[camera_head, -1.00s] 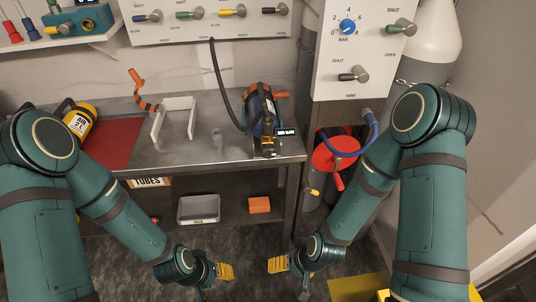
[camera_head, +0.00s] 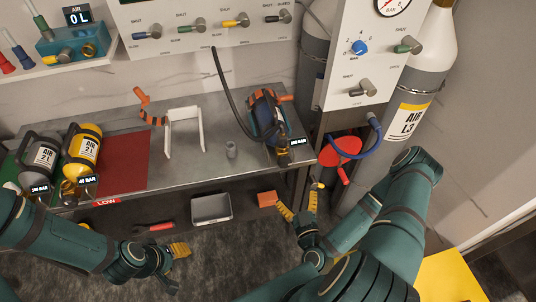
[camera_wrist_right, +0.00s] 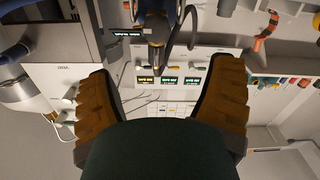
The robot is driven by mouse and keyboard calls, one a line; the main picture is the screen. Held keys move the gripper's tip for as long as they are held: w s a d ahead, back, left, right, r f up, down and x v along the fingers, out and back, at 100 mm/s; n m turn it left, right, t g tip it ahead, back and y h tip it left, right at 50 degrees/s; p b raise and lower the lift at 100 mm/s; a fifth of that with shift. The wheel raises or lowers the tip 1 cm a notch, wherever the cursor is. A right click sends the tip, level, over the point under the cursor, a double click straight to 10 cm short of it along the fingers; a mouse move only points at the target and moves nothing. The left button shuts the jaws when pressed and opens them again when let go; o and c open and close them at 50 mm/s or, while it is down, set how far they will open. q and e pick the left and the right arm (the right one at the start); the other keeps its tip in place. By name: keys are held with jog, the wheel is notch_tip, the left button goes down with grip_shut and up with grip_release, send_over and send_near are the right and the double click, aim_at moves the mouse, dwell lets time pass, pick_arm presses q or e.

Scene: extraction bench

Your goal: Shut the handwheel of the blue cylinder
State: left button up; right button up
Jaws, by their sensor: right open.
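The blue cylinder (camera_head: 266,125) lies on the right end of the steel bench, with black straps, an orange piece at its back and a brassy valve end (camera_head: 284,156) towards me. A small gauge tag hangs beside the valve. I cannot make out the handwheel clearly. In the right wrist view the cylinder's valve end (camera_wrist_right: 157,55) shows at the top centre, beyond the fingers. My right gripper (camera_head: 299,197) is open and empty, in front of the bench edge, below and apart from the valve. My left gripper (camera_head: 177,266) looks open and empty, low in front of the bench.
A white stand (camera_head: 184,133) is in the middle. A red drum (camera_head: 340,152) with a blue hose is right of the bench. The gas panel (camera_head: 368,60) rises behind it. A grey tray (camera_head: 211,208) sits below.

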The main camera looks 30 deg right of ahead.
aim_at(285, 165)
jog(key=x, duration=1.3)
jog(key=shift+w+d+r, duration=0.15)
jog(key=shift+w+d, duration=0.1)
jog(key=shift+d, duration=0.05)
jog(key=c, duration=1.2)
